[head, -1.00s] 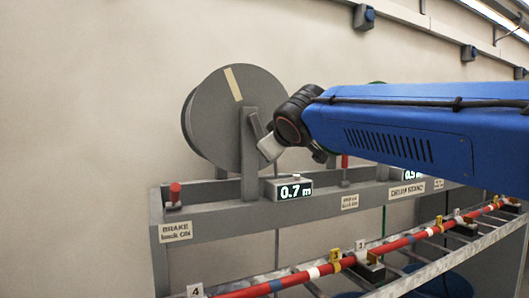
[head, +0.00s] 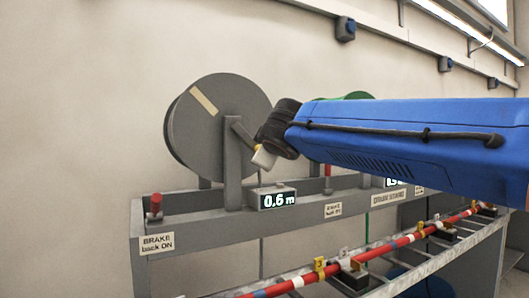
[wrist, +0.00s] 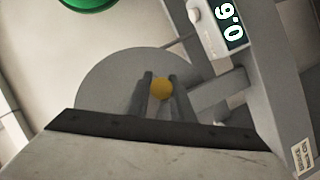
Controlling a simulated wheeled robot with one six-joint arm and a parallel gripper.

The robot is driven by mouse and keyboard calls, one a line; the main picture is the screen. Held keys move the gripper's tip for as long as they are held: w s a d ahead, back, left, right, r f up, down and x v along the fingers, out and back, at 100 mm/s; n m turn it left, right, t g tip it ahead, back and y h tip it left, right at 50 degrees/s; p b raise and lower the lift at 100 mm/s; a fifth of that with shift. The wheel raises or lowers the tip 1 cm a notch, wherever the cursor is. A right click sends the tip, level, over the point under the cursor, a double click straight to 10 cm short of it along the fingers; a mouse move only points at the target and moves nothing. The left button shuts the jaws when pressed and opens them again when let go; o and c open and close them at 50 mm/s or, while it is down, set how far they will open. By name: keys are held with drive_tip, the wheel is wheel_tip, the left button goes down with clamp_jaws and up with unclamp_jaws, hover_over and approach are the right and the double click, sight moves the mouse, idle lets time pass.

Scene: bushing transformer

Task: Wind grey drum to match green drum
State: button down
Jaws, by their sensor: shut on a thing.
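The grey drum (head: 225,120) stands on the left of the stand, with a cream stripe on its upper left face. It also shows in the wrist view (wrist: 105,85). Its crank arm (head: 243,133) slants down to the right. My gripper (head: 264,157) is at the crank's end, shut on the yellow crank knob (wrist: 162,88), which sits between the fingers in the wrist view. The grey drum's display (head: 279,200) reads 0.6 m. The green drum (head: 357,96) is mostly hidden behind my arm. Its display (head: 396,182) is partly covered and unreadable.
A red brake knob (head: 155,203) stands at the left above a "BRAKE back ON" label (head: 157,243). A second red post (head: 328,178) stands between the drums. A red cable (head: 400,243) runs in clamps along the ladder rack in front.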

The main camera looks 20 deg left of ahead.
drive_tip(key=c, duration=1.6)
unclamp_jaws()
drive_tip(key=shift+o, duration=0.2)
drive_tip(key=v, duration=1.7)
drive_tip(key=shift+s, duration=0.2)
